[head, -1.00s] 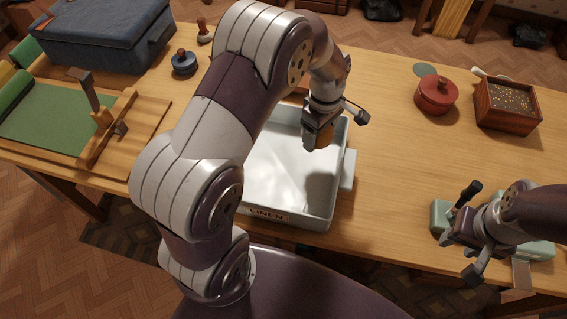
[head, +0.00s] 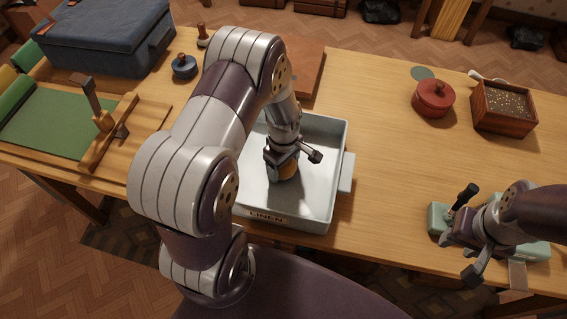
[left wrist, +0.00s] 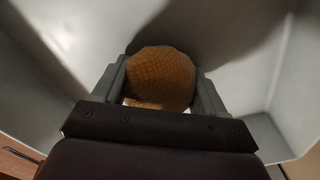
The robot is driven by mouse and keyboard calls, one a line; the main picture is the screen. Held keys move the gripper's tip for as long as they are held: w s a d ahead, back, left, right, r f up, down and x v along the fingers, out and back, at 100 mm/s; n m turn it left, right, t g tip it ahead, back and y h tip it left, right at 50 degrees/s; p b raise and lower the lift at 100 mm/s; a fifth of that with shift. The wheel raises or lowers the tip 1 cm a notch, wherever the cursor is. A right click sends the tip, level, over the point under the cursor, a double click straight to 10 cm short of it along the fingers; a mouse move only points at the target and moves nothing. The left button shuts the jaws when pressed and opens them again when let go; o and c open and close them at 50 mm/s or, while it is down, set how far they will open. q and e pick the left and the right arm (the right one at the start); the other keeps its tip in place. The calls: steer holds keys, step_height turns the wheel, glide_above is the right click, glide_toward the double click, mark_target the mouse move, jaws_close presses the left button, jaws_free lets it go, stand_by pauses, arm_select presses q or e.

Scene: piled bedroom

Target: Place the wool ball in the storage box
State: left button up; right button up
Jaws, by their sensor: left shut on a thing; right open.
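The wool ball is orange-brown and knitted. In the left wrist view the wool ball (left wrist: 160,77) sits between both fingers of my left gripper (left wrist: 162,85). In the head view my left gripper (head: 284,172) is inside the walls of the white storage box, shut on the ball (head: 289,168), which is mostly hidden by the fingers. The storage box (head: 325,180) is open-topped, labelled LINEN on its front. I cannot tell whether the ball touches its floor.
A red lidded pot (head: 433,98) and a wooden box of small bits (head: 503,106) stand at the back right. A blue suitcase (head: 105,38), a green mat (head: 45,120) and a wooden stand are at the left. The table between box and pot is clear.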

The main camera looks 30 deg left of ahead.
arm_select(q)
steer(key=o, duration=1.1)
steer(key=shift+c, duration=0.2)
step_height(320, 180, up, 12)
steer(key=s+d+r+m+t, duration=0.1)
steer(key=s+d+r+m, duration=0.3)
steer(key=s+m, duration=0.4)
steer(key=m, duration=0.7)
steer(key=shift+s+d, duration=0.35)
steer(key=shift+r, duration=0.1)
